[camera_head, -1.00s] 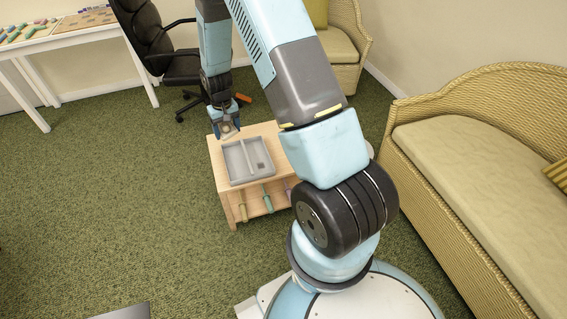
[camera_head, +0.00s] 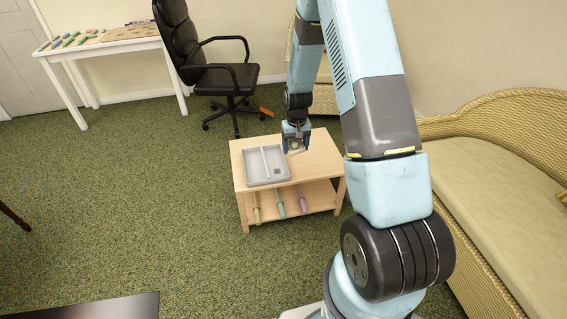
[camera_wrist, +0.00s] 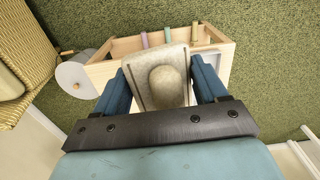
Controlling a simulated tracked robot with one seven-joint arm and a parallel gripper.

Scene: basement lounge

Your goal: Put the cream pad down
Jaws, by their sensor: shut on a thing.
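My gripper (camera_head: 296,132) is at the low wooden table (camera_head: 322,165), behind and to the right of the grey tray (camera_head: 249,171). In the wrist view my gripper (camera_wrist: 161,82) has its blue fingers on either side of the cream pad (camera_wrist: 150,62), a flat piece with a rounded knob. The pad is held between them and looks tilted. It also shows small under the fingers in the head view (camera_head: 297,150). Whether the pad touches the tabletop cannot be told. The fingers and pad hide part of the table in the wrist view.
The tray has a divider and a small dark square. An office chair (camera_head: 225,75) and white desk (camera_head: 110,45) stand behind. A wicker sofa (camera_head: 500,200) is right. Tabletop right of the tray looks clear.

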